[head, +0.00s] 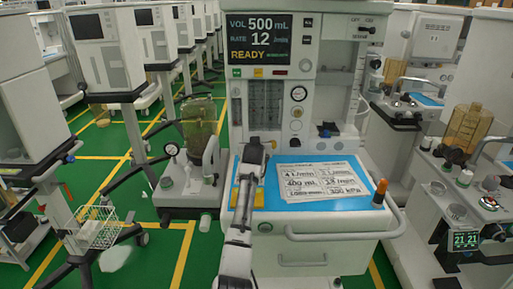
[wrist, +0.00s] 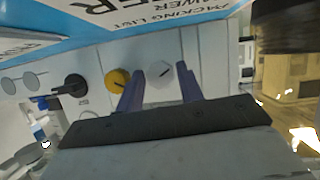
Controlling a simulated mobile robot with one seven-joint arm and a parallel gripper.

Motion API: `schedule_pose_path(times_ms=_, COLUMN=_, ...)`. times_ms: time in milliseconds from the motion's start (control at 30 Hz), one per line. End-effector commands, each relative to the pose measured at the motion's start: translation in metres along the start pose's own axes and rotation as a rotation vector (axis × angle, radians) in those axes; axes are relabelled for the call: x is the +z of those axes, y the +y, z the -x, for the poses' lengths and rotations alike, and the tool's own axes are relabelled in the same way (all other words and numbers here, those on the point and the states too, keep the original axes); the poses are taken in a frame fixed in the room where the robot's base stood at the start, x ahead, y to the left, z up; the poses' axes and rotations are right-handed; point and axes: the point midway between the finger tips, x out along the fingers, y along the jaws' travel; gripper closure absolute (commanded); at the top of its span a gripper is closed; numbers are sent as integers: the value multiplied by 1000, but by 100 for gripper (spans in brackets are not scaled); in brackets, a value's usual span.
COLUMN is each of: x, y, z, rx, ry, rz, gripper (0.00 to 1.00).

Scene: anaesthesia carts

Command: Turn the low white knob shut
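In the wrist view, the white knob (wrist: 158,75) is a pale round dial with a short dark pointer line, set on a light panel. My gripper (wrist: 160,85) is open, with one dark blue finger on each side of the knob. A little light panel shows between each finger and the knob, but I cannot tell how deep the fingers reach. In the head view, my gripper (head: 254,152) is in front of the central machine, above the left part of its blue work surface (head: 272,172). I cannot make out the white knob there.
A yellow knob (wrist: 117,79) sits close beside the left finger in the wrist view, with a black knob (wrist: 74,86) further left. A printed card (head: 322,181) lies on the blue surface. An orange-topped post (head: 380,192) stands at its right edge. Other carts stand on both sides.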

Motion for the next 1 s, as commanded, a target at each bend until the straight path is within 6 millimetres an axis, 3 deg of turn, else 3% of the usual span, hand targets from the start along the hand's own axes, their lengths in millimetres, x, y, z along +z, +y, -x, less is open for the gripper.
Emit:
schedule_pose_path(times_ms=33, x=0, y=0, z=0, rx=0, ry=0, rz=0, gripper=70)
schedule_pose_path(times_ms=200, x=0, y=0, z=0, rx=0, ry=0, rz=0, gripper=92)
schedule_pose_path(times_ms=567, x=0, y=1, z=0, rx=-22, ry=-3, rz=-55, gripper=92)
schedule_pose_path(times_ms=1000, x=1, y=4, z=-1, rx=-154, ry=-14, rz=-374, gripper=92)
